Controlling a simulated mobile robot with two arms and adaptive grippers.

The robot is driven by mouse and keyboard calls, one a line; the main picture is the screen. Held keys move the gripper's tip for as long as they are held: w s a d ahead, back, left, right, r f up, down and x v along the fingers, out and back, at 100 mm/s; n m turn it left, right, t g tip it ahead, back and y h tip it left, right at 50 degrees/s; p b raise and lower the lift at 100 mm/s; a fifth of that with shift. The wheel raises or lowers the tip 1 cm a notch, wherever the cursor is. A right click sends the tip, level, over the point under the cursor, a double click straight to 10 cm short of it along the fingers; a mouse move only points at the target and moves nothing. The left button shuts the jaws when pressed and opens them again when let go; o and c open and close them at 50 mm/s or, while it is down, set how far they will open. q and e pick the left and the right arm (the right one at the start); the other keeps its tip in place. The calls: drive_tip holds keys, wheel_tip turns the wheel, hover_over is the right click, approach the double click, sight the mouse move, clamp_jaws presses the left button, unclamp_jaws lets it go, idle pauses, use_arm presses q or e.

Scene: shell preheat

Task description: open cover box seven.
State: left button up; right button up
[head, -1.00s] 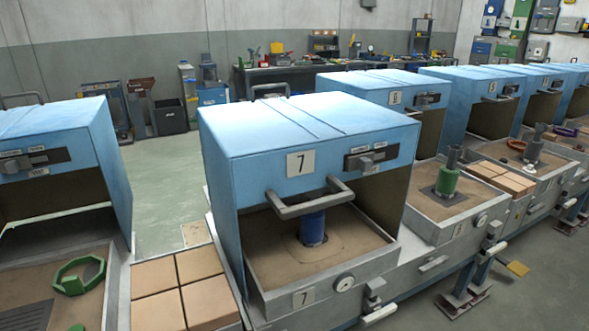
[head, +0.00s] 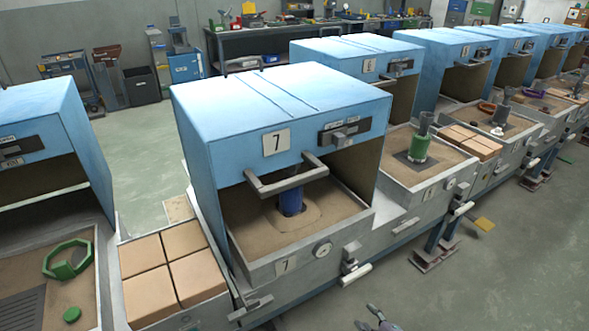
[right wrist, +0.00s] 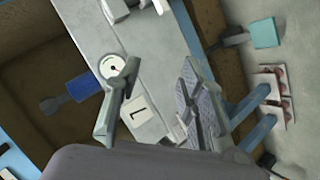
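Cover box seven (head: 265,100) is a blue hood with a "7" plate, standing over a sand tray (head: 253,268) in the head view. A grey bar handle (head: 287,179) sticks out from its lower front edge. A blue cylinder (head: 291,203) stands in the sand below; it also shows in the right wrist view (right wrist: 84,87). My right gripper (head: 375,319) is at the bottom edge of the head view, in front of and below the box, apart from the handle. Its fingers (right wrist: 160,68) are spread and empty in the right wrist view. My left gripper is not in view.
A round gauge (head: 322,249) and levers (head: 350,262) stick out from the bench front. Brown blocks (head: 172,265) lie left of the box. Box 6 (head: 362,66) stands behind to the right. The floor at right (head: 470,275) is mostly clear.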

drive_tip(key=w+a+r+n+t+y+p, duration=0.1)
drive_tip(key=w+a+r+n, duration=0.15)
drive_tip(key=r, duration=0.65)
drive_tip(key=w+a+r+n+t+y+p, duration=0.1)
drive_tip(key=w+a+r+n+t, duration=0.15)
drive_tip(key=r, duration=0.75)
drive_tip(key=n+t+y+p, duration=0.1)
drive_tip(key=n+y+p, duration=0.1)
drive_tip(key=n+y, duration=0.25)
approach(297, 185)
use_arm(q)
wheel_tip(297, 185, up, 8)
drive_tip(key=p, duration=0.2)
drive_tip(key=shift+p, duration=0.4)
use_arm(e)
drive_tip(key=x, duration=1.1)
drive_tip(key=shift+r, duration=0.15)
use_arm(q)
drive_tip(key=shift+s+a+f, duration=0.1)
use_arm(e)
clamp_jaws()
